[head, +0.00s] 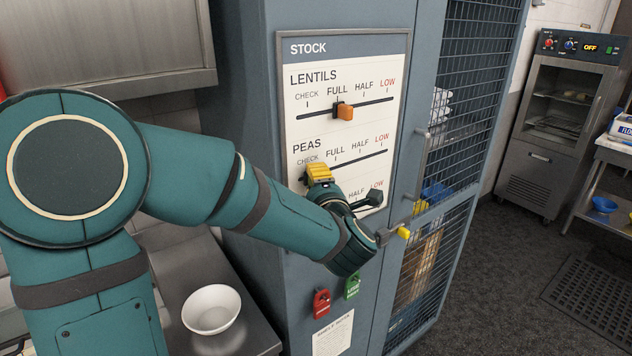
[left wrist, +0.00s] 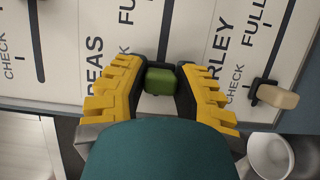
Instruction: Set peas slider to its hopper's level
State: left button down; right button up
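The STOCK panel (head: 340,80) is on the blue-grey cabinet, with labelled slider rows. In the head view my left gripper (head: 345,188) is at the left part of the PEAS row and hides its knob. In the left wrist view the green peas knob (left wrist: 162,81) sits between the fingertips of my left gripper (left wrist: 162,76), snug against both dark pads. The knob is toward the CHECK end, short of FULL. The orange lentils knob (head: 345,112) is near FULL. The beige barley knob (left wrist: 277,96) is near CHECK. My right gripper is out of view.
A yellow-tipped cabinet handle (head: 403,232) sticks out right of my gripper. A white bowl (head: 211,309) stands on the steel counter at lower left. A mesh door (head: 445,150) is on the right.

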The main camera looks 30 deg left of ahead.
aim_at(385, 150)
pick_arm(q)
jog(key=shift+w, duration=0.1)
jog(key=w+d+b, duration=0.1)
jog(key=w, duration=0.2)
jog(key=w+d, duration=0.1)
jog(key=w, duration=0.2)
jog(key=w+d+b, duration=0.1)
jog(key=w+d, duration=0.1)
jog(key=w, duration=0.1)
jog(key=shift+w+f+b, duration=0.15)
jog(key=shift+w+b, duration=0.15)
jog(key=shift+b, duration=0.05)
jog(key=w+d, duration=0.1)
jog(key=w, duration=0.2)
jog(key=w+d, duration=0.1)
jog(key=w, duration=0.2)
jog(key=w+d, duration=0.1)
jog(key=w, duration=0.2)
jog(key=shift+w+d, duration=0.15)
jog(key=shift+d, duration=0.25)
jog(key=shift+w+d, duration=0.15)
jog(key=shift+w, duration=0.1)
jog(key=shift+r, duration=0.25)
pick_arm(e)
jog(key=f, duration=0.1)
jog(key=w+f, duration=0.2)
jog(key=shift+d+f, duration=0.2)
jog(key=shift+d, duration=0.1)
